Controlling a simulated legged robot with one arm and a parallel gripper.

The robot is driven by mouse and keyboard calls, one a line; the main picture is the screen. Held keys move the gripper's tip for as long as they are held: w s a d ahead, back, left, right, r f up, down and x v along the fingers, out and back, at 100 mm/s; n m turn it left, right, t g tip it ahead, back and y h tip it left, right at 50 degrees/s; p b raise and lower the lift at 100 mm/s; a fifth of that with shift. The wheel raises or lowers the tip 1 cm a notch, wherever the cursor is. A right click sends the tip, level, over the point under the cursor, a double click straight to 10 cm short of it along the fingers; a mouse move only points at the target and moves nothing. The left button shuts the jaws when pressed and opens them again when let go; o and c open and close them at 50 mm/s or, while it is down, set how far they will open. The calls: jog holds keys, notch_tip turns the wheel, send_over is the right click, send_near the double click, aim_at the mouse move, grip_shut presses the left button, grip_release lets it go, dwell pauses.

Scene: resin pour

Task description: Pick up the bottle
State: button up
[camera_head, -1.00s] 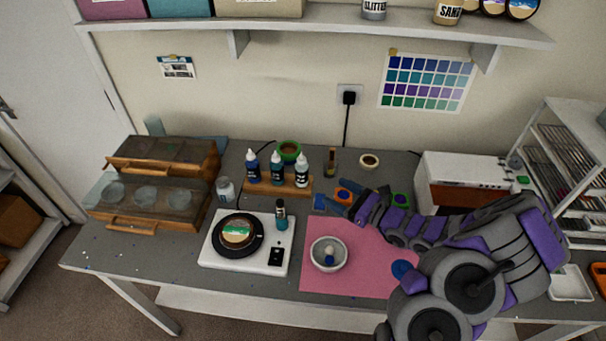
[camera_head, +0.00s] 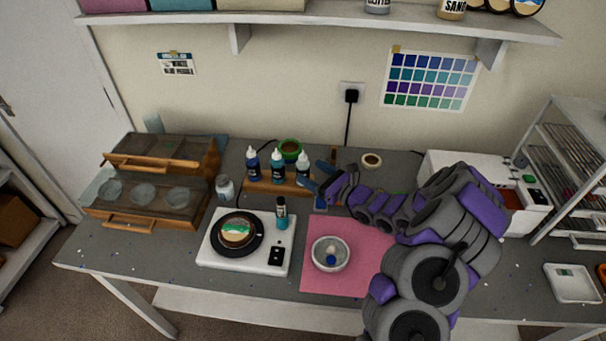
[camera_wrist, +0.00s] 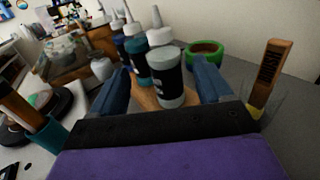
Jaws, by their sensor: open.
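Three dropper bottles with white pointed caps stand upright in a wooden rack (camera_head: 262,187): a dark blue one (camera_head: 252,163), a teal one (camera_head: 277,166) and a pale one with a dark label (camera_head: 303,169) at the right end. My gripper (camera_head: 316,183) is just right of the pale bottle, open and empty. In the wrist view the pale bottle (camera_wrist: 168,78) shows between the two blue fingers, ahead of the palm, with a gap on each side. The other bottles stand behind it, partly hidden. Which bottle is meant is not shown.
A green tape roll (camera_head: 289,149) is behind the rack. A bowl (camera_head: 342,245) sits on the pink mat (camera_head: 320,282). A wooden-handled brush (camera_wrist: 268,75) stands close right of my gripper.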

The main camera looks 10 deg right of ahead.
aim_at(303, 165)
jog(key=x, duration=0.2)
jog(key=b+x, duration=0.1)
jog(key=x, duration=0.1)
jog(key=shift+w+d+f, duration=0.15)
jog(key=shift+w+f, duration=0.1)
jog(key=shift+w+a+r, duration=0.15)
jog(key=shift+w+a, duration=0.25)
jog(key=shift+w, duration=0.05)
jog(key=shift+c, duration=0.4)
jog(key=c, duration=1.1)
notch_tip(303, 165, up, 10)
jog(key=shift+r+p, duration=0.1)
jog(key=shift+p, duration=0.9)
